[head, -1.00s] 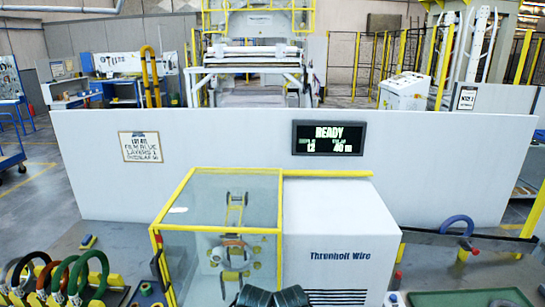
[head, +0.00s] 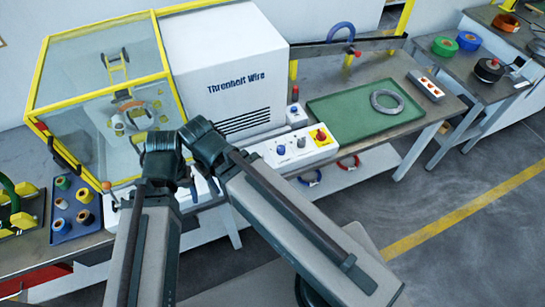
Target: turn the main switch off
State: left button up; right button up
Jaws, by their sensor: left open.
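The main switch (head: 320,135) is a red knob on a yellow plate at the right end of the white control panel (head: 290,152). The panel lies along the bench's front edge, with a blue knob (head: 281,150) and a grey knob (head: 301,142) left of the switch. The switch is unobstructed; its exact setting is too small to read. My left gripper (head: 192,184) is mostly hidden by my arm links, open, left of the panel and apart from the switch. My right gripper cannot be made out; only my right arm's links show, in front of the panel's left part.
A white machine (head: 225,65) and a yellow-framed clear guard (head: 95,75) stand behind the panel. A green mat (head: 335,118) with a grey coil (head: 387,102) lies to the right. A blue tray (head: 70,230) of spools is left. Floor at right is clear.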

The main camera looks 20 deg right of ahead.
aim_at(321, 135)
jog(key=l+z, duration=0.2)
jog(key=l, duration=0.25)
jog(key=i+l+z, duration=0.1)
jog(key=l+z, duration=0.15)
jog(key=l, duration=0.25)
jog(key=i+l+z, duration=0.2)
jog(key=l, duration=0.25)
jog(key=k, duration=0.15)
